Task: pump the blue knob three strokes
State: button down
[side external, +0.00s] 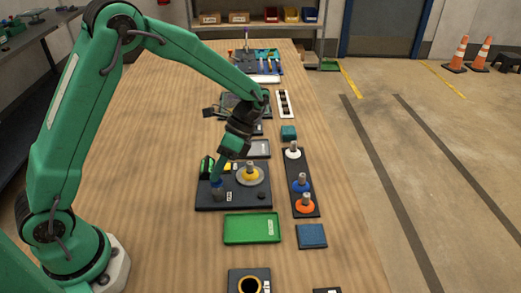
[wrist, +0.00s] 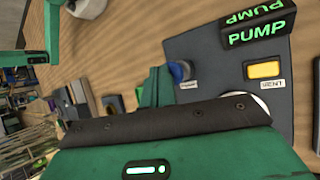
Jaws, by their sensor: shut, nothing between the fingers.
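The blue knob (side external: 217,184) stands at the front left of a dark panel (side external: 234,202), on a grey stem. In the wrist view the blue knob (wrist: 178,71) shows close to a green finger of my gripper (wrist: 156,86). In the side view my gripper (side external: 220,174) points down right at the knob's top. It is shut with nothing held. I cannot tell whether the fingertips touch the knob. A green-lettered PUMP sign (wrist: 258,32) and a yellow VENT button (wrist: 264,70) are on the panel. My gripper's body hides the lower wrist view.
A silver dish with a yellow piece (side external: 250,172) sits right of the knob. A dark strip with white, blue and orange discs (side external: 301,186) lies further right. A green tray (side external: 252,228) lies in front. The wooden table's left side is clear.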

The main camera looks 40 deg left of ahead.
aim_at(219, 180)
jog(key=shift+f, duration=0.95)
dwell(1.2)
jog(key=shift+r, duration=1.6)
jog(key=shift+r, duration=0.2)
jog(key=shift+r, duration=2.35)
dwell(0.9)
notch_tip(219, 180, up, 4)
jog(key=shift+f, duration=0.1)
jog(key=shift+f, duration=0.15)
dwell(0.3)
